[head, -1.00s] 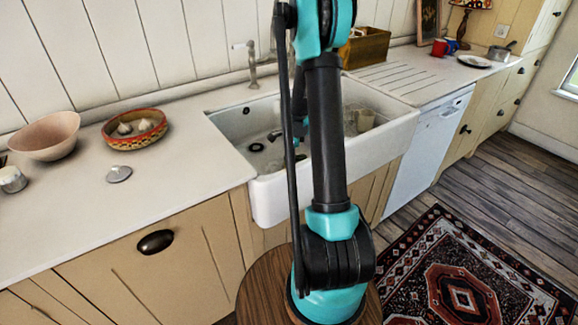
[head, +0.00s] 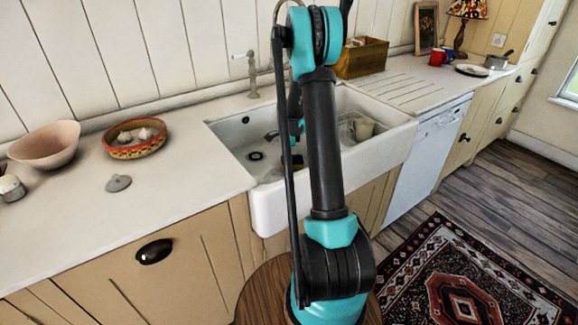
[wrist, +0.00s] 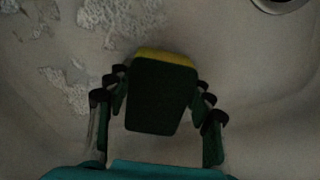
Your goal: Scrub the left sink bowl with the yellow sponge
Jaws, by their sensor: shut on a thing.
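The white sink (head: 285,205) is set in the counter, and my arm crosses in front of it. In the wrist view my gripper (wrist: 155,97) is shut on the sponge (wrist: 160,96), which has a dark green face and a yellow edge. The sponge is low in the left sink bowl (wrist: 250,65); I cannot tell whether it touches the surface. Pale foamy or crusty patches (wrist: 125,18) lie to the upper left of the sponge. A metal drain (wrist: 280,3) shows at the upper right. In the head view my arm hides most of the gripper.
A tap (head: 250,72) stands behind the sink. A patterned bowl (head: 134,149), a pink bowl (head: 45,146) and a grey lid (head: 118,183) are on the left counter. A wooden box (head: 362,62) stands behind the sink to the right.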

